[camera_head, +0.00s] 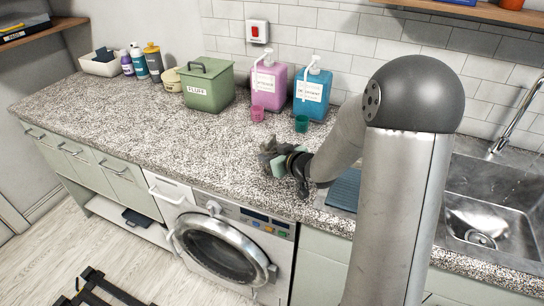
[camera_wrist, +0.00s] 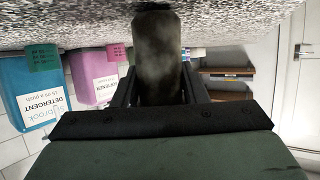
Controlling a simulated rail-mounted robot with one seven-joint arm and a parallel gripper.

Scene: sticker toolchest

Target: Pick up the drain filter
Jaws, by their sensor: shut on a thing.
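A dark grey, rounded, cylinder-like piece, which I take to be the drain filter (camera_wrist: 158,48), sits between the two black fingers of my gripper (camera_wrist: 157,82) in the wrist view. My gripper is shut on it. In the head view my gripper (camera_head: 272,155) is low over the speckled counter, above the washing machine. The held piece is small and dark there and partly hidden by the fingers. Its far end is close to the counter in the wrist view; I cannot tell whether it touches.
The speckled counter (camera_head: 130,112) is mostly clear to the left. A pink dispenser (camera_head: 268,84), a blue dispenser (camera_head: 312,92), a pink cup (camera_head: 258,114), a teal cup (camera_head: 301,124) and a green bin (camera_head: 207,88) stand behind. A sink (camera_head: 490,210) lies right; the washing machine (camera_head: 225,250) is below.

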